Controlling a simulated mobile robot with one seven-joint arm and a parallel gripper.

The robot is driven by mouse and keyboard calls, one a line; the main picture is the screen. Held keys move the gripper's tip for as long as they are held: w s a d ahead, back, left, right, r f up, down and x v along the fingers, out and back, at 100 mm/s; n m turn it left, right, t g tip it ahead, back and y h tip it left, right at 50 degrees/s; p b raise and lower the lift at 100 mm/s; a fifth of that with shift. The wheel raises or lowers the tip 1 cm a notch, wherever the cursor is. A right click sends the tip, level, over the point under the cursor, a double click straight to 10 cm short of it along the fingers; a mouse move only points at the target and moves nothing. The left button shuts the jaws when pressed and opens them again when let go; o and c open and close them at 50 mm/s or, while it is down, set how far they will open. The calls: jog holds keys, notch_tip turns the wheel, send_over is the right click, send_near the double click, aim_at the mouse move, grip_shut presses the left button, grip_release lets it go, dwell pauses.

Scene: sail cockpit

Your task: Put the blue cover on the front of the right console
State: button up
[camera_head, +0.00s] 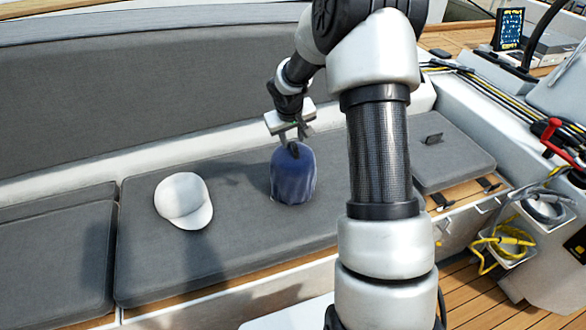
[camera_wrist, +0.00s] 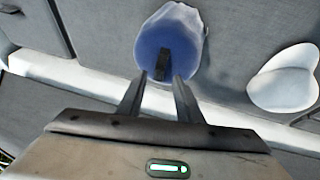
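The blue cover (camera_head: 293,177) stands on the grey seat cushion, with a dark tab on top. It also shows in the wrist view (camera_wrist: 180,35), where its outer edge looks pale. My gripper (camera_head: 292,138) is just above the cover, pointing down. In the wrist view, the fingers of my gripper (camera_wrist: 161,82) are apart, with the black tab (camera_wrist: 163,65) between and beyond their tips. I cannot tell whether they touch it. A white console (camera_head: 545,245) with rope pockets and a red lever stands at the right edge; I cannot tell whether it is the right console.
A white cap (camera_head: 183,200) lies on the cushion (camera_head: 140,255) left of the cover. A small screen (camera_head: 509,29) stands at the top right. Ropes (camera_head: 480,85) run along the right ledge. The seat backrest (camera_head: 150,75) rises behind. Cushion between cap and cover is clear.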

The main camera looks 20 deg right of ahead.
aim_at(293, 145)
jog(key=x, duration=0.4)
jog(key=shift+s, duration=0.1)
jog(key=shift+d, duration=0.1)
grip_shut()
jog(key=shift+r, duration=0.15)
